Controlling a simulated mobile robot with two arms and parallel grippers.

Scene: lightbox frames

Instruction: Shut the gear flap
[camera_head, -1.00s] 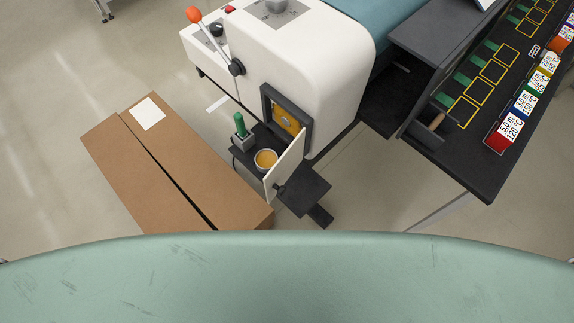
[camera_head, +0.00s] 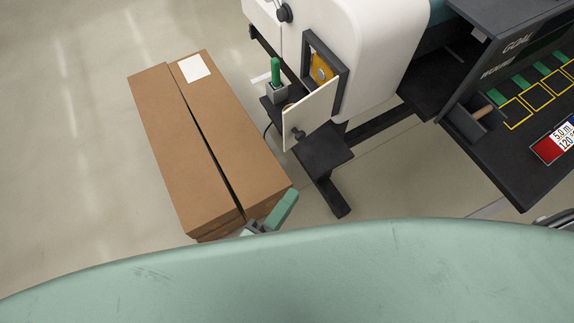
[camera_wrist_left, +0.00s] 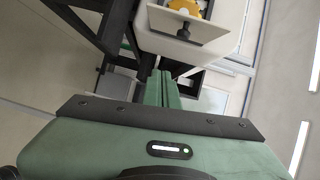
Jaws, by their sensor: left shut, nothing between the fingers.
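The gear flap (camera_head: 309,114) is a cream panel with a dark knob (camera_head: 298,133). It stands open, swung out from the dark-framed opening (camera_head: 341,88) in the white machine (camera_head: 385,50). Part of a yellow gear (camera_head: 320,74) shows inside. My left gripper (camera_head: 290,196) has green fingers, is shut and empty, and is below the flap in the head view, apart from it. In the left wrist view the shut fingers (camera_wrist_left: 162,82) point towards the flap (camera_wrist_left: 182,38), with its knob (camera_wrist_left: 184,32) and the yellow gear (camera_wrist_left: 186,7) beyond. My right gripper is not in view.
A long cardboard box (camera_head: 200,140) lies left of the machine, close to my left gripper. A green-handled item in a grey holder (camera_head: 277,88) stands behind the flap. A dark step-like plate (camera_head: 325,148) sits below it. A black table (camera_head: 510,150) is at right.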

